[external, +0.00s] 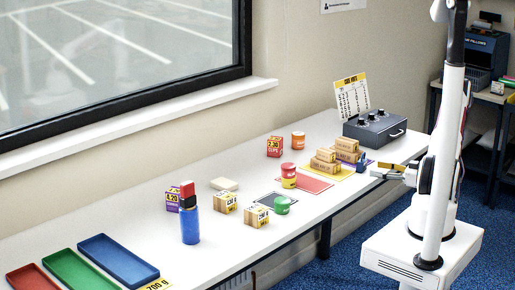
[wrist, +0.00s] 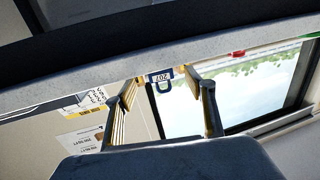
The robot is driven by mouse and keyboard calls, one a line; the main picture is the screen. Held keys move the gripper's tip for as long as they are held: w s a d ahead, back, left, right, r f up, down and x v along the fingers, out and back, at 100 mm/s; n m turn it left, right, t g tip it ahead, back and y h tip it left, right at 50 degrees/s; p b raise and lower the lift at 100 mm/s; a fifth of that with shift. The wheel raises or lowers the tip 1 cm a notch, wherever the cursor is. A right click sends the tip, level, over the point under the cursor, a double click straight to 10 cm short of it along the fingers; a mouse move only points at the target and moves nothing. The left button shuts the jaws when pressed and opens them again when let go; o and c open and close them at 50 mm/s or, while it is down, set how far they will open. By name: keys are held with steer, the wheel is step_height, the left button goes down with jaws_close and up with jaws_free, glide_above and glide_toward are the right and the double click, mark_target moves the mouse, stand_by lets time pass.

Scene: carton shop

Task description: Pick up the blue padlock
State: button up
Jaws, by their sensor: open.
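The blue padlock (external: 361,166) stands on the white table near its right front edge, beside a purple mat. In the wrist view the padlock (wrist: 159,76) shows a white label with dark digits and a blue shackle. My gripper (external: 377,170) is at the table's front edge, a short way to the right of the padlock. In the wrist view my gripper (wrist: 164,83) is open, and the padlock appears in the gap between its fingertips, apart from them. Nothing is in its grip.
Small cartons (external: 325,160) are stacked on a yellow mat left of the padlock. A grey box with knobs (external: 374,130) stands behind it. Jars, cartons, a blue stamp bottle (external: 190,225) and coloured trays (external: 118,262) lie farther left. The table's front edge is close to my gripper.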

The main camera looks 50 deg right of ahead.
mark_target(365, 164)
steer(key=shift+w+a+r, duration=0.15)
steer(key=shift+w+r, duration=0.1)
steer(key=shift+w, duration=0.5)
steer(key=shift+w+a+r, duration=0.15)
steer(key=shift+w+r, duration=0.1)
steer(key=shift+w, duration=0.5)
steer(key=shift+x, duration=1.1)
steer(key=c, duration=1.5)
